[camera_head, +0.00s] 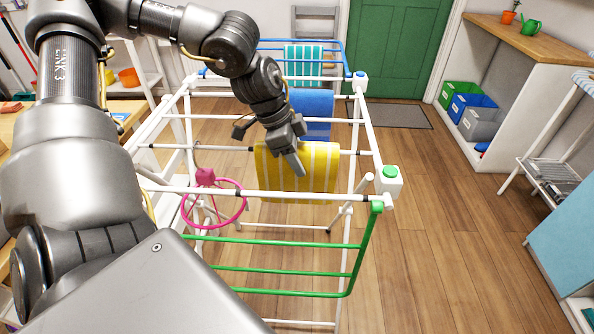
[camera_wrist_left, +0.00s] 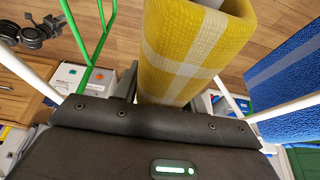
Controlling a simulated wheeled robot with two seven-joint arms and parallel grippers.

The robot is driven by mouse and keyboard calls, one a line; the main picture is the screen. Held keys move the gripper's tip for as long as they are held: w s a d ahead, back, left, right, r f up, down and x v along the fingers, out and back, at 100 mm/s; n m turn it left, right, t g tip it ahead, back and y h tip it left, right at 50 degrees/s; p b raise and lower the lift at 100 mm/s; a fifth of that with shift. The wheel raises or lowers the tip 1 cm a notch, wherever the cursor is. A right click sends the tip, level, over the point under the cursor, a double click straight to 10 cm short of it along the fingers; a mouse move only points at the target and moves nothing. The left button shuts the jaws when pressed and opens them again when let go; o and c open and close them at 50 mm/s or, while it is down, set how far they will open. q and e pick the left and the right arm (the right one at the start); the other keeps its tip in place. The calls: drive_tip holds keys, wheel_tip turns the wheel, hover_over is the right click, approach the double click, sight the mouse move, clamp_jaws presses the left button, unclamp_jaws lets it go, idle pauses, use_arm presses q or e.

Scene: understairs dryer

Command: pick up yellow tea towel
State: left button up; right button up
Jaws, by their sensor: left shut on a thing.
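The yellow tea towel (camera_head: 322,170) has pale stripes and hangs over a white rail of the drying rack (camera_head: 240,194). My left gripper (camera_head: 292,160) is at the towel's top edge, left of its middle, and is shut on it. In the left wrist view the towel (camera_wrist_left: 185,60) fills the upper middle, directly in front of the gripper, and the fingertips are mostly hidden. My right gripper is not in view.
A blue towel (camera_head: 318,103) and a teal striped towel (camera_head: 303,64) hang farther back on the rack. A pink hoop (camera_head: 243,205) hangs left of the yellow towel. Green rails (camera_head: 270,269) stick out in front. Open wooden floor (camera_head: 450,230) lies to the right.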

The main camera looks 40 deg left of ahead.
use_arm(q)
drive_tip(key=shift+c, duration=0.9)
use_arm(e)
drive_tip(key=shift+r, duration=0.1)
use_arm(q)
drive_tip(key=shift+r+p, duration=0.4)
drive_tip(key=shift+p, duration=0.15)
drive_tip(key=shift+w+r, duration=0.1)
drive_tip(key=shift+r, duration=0.3)
wheel_tip(320, 180, up, 17)
drive_tip(key=p, duration=0.1)
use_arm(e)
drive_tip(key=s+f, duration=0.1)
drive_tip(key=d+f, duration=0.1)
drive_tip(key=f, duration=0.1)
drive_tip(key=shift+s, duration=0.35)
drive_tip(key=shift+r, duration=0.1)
